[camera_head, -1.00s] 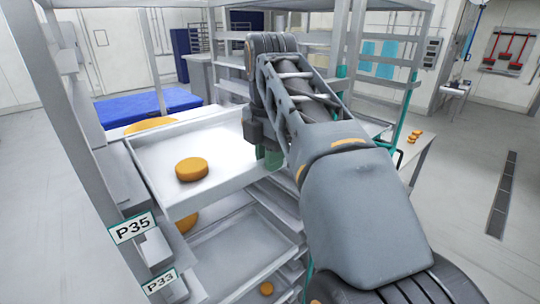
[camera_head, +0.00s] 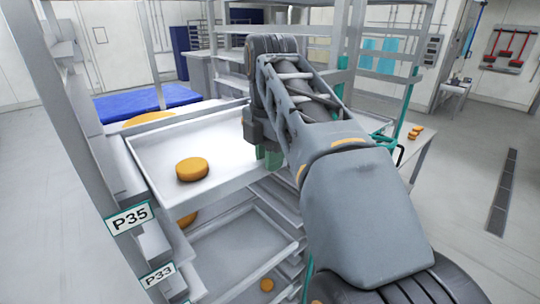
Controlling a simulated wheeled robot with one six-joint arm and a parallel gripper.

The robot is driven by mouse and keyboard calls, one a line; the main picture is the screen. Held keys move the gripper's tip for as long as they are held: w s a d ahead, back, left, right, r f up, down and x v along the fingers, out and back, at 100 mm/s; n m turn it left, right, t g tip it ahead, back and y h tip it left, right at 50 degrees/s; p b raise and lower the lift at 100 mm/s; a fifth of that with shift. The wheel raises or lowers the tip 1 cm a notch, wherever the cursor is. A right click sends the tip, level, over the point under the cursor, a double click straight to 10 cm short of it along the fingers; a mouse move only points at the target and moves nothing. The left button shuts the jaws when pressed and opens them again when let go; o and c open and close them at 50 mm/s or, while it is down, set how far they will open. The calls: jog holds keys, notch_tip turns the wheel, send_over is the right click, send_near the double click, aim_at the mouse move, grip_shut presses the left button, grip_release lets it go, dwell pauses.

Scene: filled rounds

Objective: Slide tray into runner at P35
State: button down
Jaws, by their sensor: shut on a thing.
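A white tray (camera_head: 226,155) with raised edges is held near the rack at the level of the P35 label (camera_head: 129,218). One round orange piece (camera_head: 192,169) lies on it, left of its middle. My gripper (camera_head: 268,158) is shut on the tray's right edge; its green fingertips show below my wrist. My arm hides the tray's far right part. The rack's left post and runners (camera_head: 118,165) stand close beside the tray's left edge. I cannot tell whether the tray touches the runner.
Another tray (camera_head: 235,262) sits lower, near the P33 label (camera_head: 158,275), with a round piece (camera_head: 267,285) below. More orange rounds (camera_head: 415,132) lie on a table at right. A blue mat (camera_head: 150,104) lies behind. Open floor is at far right.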

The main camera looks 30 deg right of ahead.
jog(key=shift+f, duration=0.15)
jog(key=c, duration=1)
grip_release()
